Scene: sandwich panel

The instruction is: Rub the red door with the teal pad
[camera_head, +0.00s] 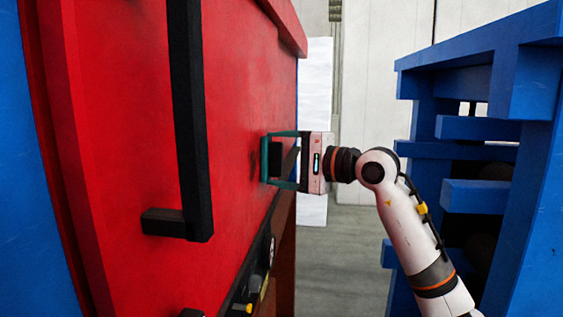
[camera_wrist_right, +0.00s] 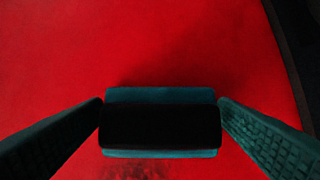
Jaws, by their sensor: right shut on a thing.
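The red door (camera_head: 120,120) fills the left half of the head view, and its red surface (camera_wrist_right: 160,45) fills most of the right wrist view. My right gripper (camera_head: 283,160) is shut on the teal pad (camera_head: 265,158) beside the door's right part. In the right wrist view the teal pad (camera_wrist_right: 160,96) lies flat toward the door, with a black block (camera_wrist_right: 160,127) on its back between the two fingers. The pad looks to be at or very near the door; exact contact is hard to tell. A dark smudge (camera_wrist_right: 137,170) shows on the door below the pad. My left gripper is not in view.
A long black handle (camera_head: 190,110) stands out from the door, left of the pad. Knobs and dark fittings (camera_head: 262,262) line the lower edge. A blue slatted rack (camera_head: 530,170) stands at right. Grey floor (camera_head: 345,250) is open between.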

